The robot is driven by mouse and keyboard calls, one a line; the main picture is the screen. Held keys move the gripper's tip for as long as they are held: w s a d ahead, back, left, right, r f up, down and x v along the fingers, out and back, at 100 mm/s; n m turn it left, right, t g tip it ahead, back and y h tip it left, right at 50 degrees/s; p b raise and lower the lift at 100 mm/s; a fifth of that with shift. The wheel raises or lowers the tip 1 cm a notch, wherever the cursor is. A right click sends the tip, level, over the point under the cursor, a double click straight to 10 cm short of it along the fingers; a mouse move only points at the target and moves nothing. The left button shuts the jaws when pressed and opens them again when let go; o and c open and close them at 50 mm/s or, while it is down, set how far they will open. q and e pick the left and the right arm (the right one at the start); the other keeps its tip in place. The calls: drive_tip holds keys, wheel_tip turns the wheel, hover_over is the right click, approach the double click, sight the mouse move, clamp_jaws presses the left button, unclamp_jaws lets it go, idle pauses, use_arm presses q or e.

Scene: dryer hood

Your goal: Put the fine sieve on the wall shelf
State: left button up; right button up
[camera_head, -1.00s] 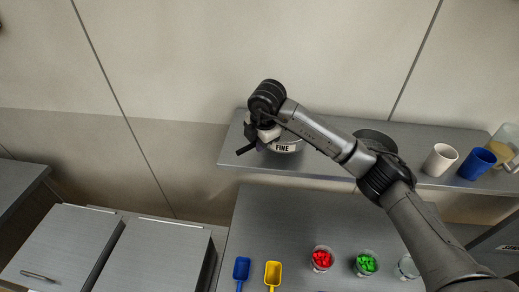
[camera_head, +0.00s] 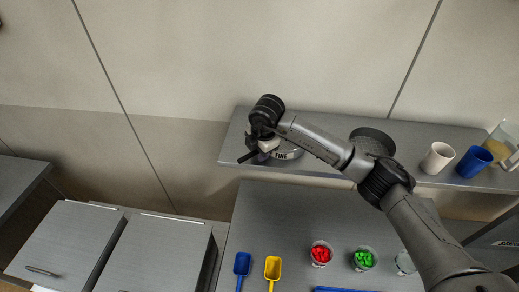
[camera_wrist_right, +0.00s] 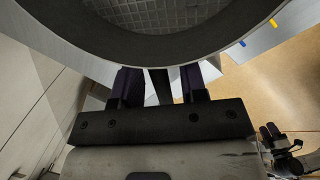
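The fine sieve (camera_head: 288,152), a round light-rimmed sieve labelled FINE, sits at the left part of the wall shelf (camera_head: 330,135), just behind its front edge, and looks to be resting on it. My right gripper (camera_head: 257,156) is at its left side. In the right wrist view the sieve (camera_wrist_right: 165,50) fills the top, and its dark handle lies between the fingers of my right gripper (camera_wrist_right: 160,85), with a narrow gap on each side. The fingers look open around the handle. Dark parts of mine, perhaps the left gripper (camera_wrist_right: 272,135), show small at lower right there.
A dark round sieve (camera_head: 373,141) stands farther right on the shelf, behind my right arm. A white cup (camera_head: 438,157), a blue cup (camera_head: 474,162) and a jug (camera_head: 502,143) stand at the right. Below, the counter (camera_head: 300,215) holds scoops and cups of red and green pieces.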

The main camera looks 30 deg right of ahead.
drive_tip(key=shift+r, duration=0.1)
drive_tip(key=shift+r, duration=0.5)
drive_tip(key=b+v, duration=0.3)
drive_tip(key=v, duration=0.8)
drive_tip(key=shift+b, duration=0.3)
